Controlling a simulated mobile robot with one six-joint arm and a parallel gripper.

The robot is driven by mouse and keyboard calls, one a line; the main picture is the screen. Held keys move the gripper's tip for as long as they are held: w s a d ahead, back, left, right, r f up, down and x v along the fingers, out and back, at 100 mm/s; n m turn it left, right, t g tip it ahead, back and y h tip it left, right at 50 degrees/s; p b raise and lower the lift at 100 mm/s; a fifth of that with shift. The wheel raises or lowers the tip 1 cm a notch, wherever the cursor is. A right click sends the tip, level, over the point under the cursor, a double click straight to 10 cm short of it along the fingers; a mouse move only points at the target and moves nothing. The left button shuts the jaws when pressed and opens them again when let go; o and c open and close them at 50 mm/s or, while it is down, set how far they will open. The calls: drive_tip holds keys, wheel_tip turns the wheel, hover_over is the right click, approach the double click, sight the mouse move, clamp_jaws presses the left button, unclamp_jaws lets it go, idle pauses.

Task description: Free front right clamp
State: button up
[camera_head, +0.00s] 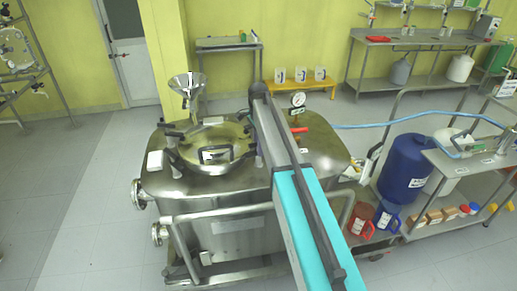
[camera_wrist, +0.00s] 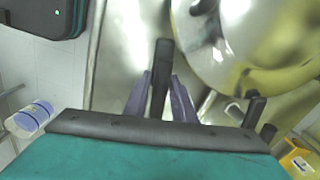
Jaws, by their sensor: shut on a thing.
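The steel reactor (camera_head: 310,165) has a round lid (camera_head: 215,140) on top, with dark clamps around its rim. One dark clamp (camera_head: 172,141) shows at the lid's left edge. My gripper (camera_head: 259,160) is at the lid's right side, and my arm hides much of that side. In the wrist view my gripper (camera_wrist: 161,100) is shut on a black clamp handle (camera_wrist: 162,65), one finger on each side of it. The shiny lid (camera_wrist: 270,55) lies to the right of the handle. Two other dark handles (camera_wrist: 255,106) stand near the lid's lower edge. Whether the held clamp is loose cannot be told.
A steel funnel (camera_head: 187,83) rises behind the lid. A pressure gauge (camera_head: 298,99) and a red handle (camera_head: 299,130) are right of my arm. A blue drum (camera_head: 406,168) and a steel cart (camera_head: 470,165) stand at the right. The floor at left is clear.

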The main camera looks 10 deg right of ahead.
drive_tip(key=n, duration=0.5)
drive_tip(key=shift+n+b, duration=0.3)
drive_tip(key=shift+b, duration=0.05)
drive_tip(key=shift+o, duration=0.3)
drive_tip(key=shift+n, duration=2.1)
drive_tip(key=o, duration=0.8)
drive_tip(key=shift+r, duration=0.1)
wheel_tip(320, 180, up, 14)
drive_tip(key=p, duration=0.7)
drive_tip(key=shift+f, duration=0.2)
